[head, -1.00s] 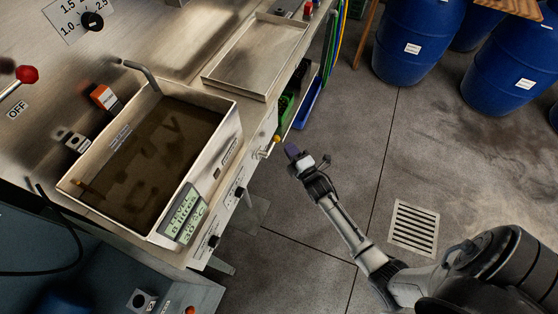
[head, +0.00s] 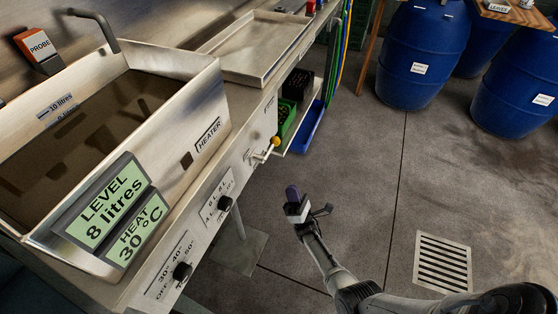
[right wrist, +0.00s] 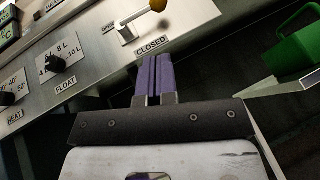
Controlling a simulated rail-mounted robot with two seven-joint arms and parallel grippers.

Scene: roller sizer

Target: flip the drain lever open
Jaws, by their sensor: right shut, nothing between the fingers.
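The drain lever (head: 266,152) sticks out from the front panel of the sizer, with a yellow ball at its tip. In the right wrist view the lever (right wrist: 138,19) slants up and right to its ball, which is cut by the top edge. An OPEN label is left of its base, partly cut off, and a CLOSED label is below right. My right gripper (head: 292,191) is shut and empty, in front of the panel and below the lever in the picture. Its purple fingertips (right wrist: 154,57) point at the panel, just below the CLOSED label, apart from the lever. My left gripper is not in view.
The metal tank (head: 215,105) with liquid and a level display stands left of the lever. The float knob (head: 224,203) and heat knob (head: 182,271) stick out along the panel. A green crate (head: 287,118) and blue tray sit right of the lever.

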